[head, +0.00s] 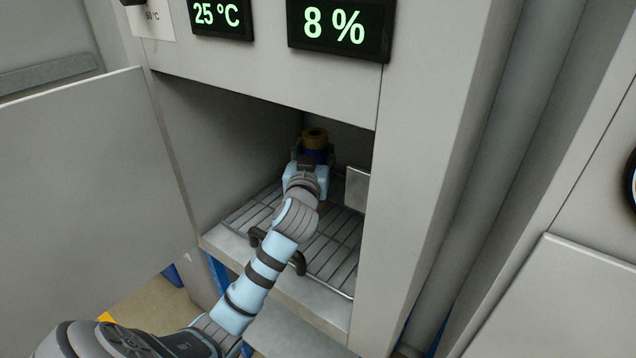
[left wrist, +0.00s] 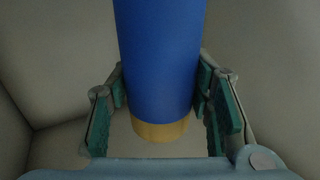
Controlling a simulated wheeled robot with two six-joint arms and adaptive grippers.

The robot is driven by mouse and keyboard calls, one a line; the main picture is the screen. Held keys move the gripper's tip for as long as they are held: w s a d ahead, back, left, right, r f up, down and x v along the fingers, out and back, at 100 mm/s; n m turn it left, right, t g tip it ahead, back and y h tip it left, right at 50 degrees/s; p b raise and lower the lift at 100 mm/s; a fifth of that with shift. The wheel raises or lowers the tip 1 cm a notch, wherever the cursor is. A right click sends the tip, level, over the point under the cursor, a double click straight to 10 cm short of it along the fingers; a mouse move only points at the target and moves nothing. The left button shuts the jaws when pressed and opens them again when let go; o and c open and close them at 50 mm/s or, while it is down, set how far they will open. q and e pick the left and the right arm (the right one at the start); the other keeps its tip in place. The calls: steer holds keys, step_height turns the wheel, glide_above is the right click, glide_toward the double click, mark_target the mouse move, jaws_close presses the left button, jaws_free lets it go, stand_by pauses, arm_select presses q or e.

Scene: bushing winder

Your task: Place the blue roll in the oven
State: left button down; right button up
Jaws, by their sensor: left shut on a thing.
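The blue roll (head: 315,154) is inside the oven (head: 220,140), toward the back, with its brown-gold end facing up in the head view. My left gripper (head: 312,158) reaches into the oven and is shut on the roll. In the left wrist view the blue roll (left wrist: 158,65) stands between the green finger pads of my left gripper (left wrist: 165,105), with a gold end at the bottom of that picture. The arm hides the roll's lower part in the head view, so I cannot tell whether it touches the rack. My right gripper is not in view.
A wire rack (head: 335,245) forms the oven floor. A small grey metal plate (head: 357,188) stands at the opening's right side. The oven door (head: 85,180) is open to the left. Displays above read 25 °C (head: 217,15) and 8 % (head: 335,26).

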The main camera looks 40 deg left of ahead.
arm_select(q)
steer(key=f, duration=0.3)
steer(key=f+b, duration=0.1)
steer(key=shift+w+d+f, duration=0.15)
steer(key=shift+w+d, duration=0.15)
steer(key=c, duration=0.8)
jaws_free()
steer(key=shift+s, duration=0.2)
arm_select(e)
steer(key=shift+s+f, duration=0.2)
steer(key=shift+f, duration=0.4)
arm_select(q)
steer(key=v, duration=1.2)
steer(key=shift+p, duration=0.35)
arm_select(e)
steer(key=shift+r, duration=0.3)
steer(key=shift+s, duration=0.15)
